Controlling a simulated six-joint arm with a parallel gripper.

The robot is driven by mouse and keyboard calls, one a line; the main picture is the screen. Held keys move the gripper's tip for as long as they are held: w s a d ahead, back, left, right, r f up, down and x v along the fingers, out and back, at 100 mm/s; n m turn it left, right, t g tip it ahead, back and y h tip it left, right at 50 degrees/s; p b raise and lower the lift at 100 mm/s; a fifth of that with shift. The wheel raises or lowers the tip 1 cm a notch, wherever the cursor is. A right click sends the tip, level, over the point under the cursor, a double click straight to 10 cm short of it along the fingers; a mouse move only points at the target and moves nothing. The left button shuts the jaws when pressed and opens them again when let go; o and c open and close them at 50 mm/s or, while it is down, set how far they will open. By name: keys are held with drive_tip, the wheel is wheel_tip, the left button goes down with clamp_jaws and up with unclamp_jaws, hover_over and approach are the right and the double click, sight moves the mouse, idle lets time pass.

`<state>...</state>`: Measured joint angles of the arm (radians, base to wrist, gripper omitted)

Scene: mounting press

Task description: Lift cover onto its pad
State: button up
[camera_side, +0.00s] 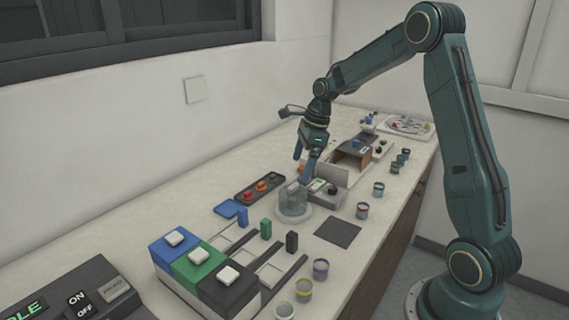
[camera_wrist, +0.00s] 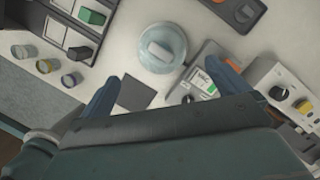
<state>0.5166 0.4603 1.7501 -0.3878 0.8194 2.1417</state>
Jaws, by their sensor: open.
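A clear cover (camera_side: 293,199) stands upright on a round pale base in the middle of the worktop. In the wrist view the cover (camera_wrist: 162,48) shows from above, with a pale block-like shape at its centre; I cannot tell whether that is a handle or something inside. A flat dark grey square pad (camera_side: 338,232) lies bare to the right of the cover; it also shows in the wrist view (camera_wrist: 135,93). My gripper (camera_side: 303,170) is above and just behind the cover. Its two blue fingers (camera_wrist: 170,88) are spread wide and nothing is between them.
A grey device with a small screen (camera_side: 322,187) stands close behind the cover. A dark tray with orange knobs (camera_side: 260,187) lies to the left. Blue, green and black boxes (camera_side: 198,262) stand in front. Several small jars (camera_side: 362,210) line the right edge.

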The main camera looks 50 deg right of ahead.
sight(291, 196)
drive_tip(key=x, duration=0.6)
drive_tip(key=shift+f, duration=0.35)
drive_tip(key=shift+w, duration=0.1)
drive_tip(key=shift+x, duration=2.55)
drive_tip(key=shift+d, duration=0.1)
drive_tip(key=c, duration=0.9)
drive_tip(key=shift+c, duration=0.2)
wheel_tip(291, 196, up, 20)
